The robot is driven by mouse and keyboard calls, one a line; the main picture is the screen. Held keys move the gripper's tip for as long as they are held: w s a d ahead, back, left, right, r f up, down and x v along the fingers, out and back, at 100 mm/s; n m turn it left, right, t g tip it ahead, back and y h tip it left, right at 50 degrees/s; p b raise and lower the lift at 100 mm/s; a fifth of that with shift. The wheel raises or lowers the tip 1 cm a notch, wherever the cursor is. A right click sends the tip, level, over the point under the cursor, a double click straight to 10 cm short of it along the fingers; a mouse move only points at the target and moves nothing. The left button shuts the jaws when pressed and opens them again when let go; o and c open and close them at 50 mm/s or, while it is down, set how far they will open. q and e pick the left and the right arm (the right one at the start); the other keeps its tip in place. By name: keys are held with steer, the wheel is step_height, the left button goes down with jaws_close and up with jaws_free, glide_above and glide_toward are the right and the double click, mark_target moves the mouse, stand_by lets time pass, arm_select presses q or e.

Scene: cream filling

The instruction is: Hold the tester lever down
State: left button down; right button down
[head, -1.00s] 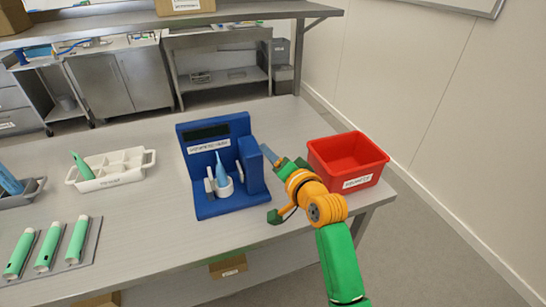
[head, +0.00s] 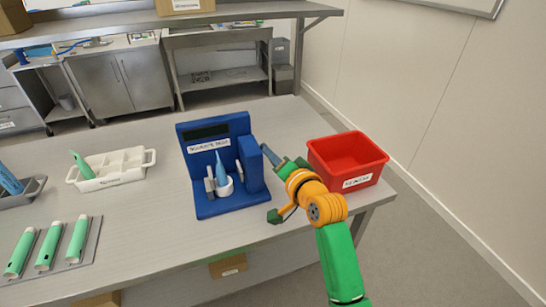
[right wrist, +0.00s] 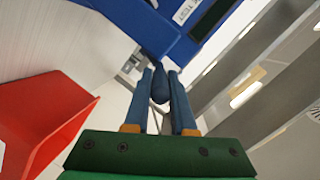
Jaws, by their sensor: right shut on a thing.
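The blue tester (head: 220,205) stands on the metal table, with a dark display and a label on its back panel. A light blue tube (head: 221,168) stands upright in its white cup (head: 225,187). My right gripper (head: 268,154) is at the tester's right side. In the right wrist view its two blue fingers (right wrist: 160,78) are shut on a dark rounded knob (right wrist: 160,88), which appears to be the lever's end. The tester's blue body (right wrist: 155,28) is just beyond it. The rest of the lever is hidden, so I cannot tell its angle. My left gripper is not in view.
A red bin (head: 345,160) stands close to the right of my right gripper. A white divided tray (head: 135,177) holds a green tube. Several green tubes lie on a grey mat (head: 90,250) at the left. The table front between mat and tester is clear.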

stand_by(0.8)
steer(key=shift+f+b, duration=0.4)
steer(key=shift+b, duration=0.1)
steer(key=shift+s+d+f+n+t+y+b, duration=0.15)
steer(key=shift+f+t+y+b, duration=1.05)
steer(key=shift+b, duration=3.6)
steer(key=shift+s+f+n+t+y+b, duration=0.35)
steer(key=shift+f+t+b, duration=1.5)
steer(key=shift+b, duration=2.95)
steer(key=shift+w+r, duration=0.1)
steer(key=shift+r, duration=0.15)
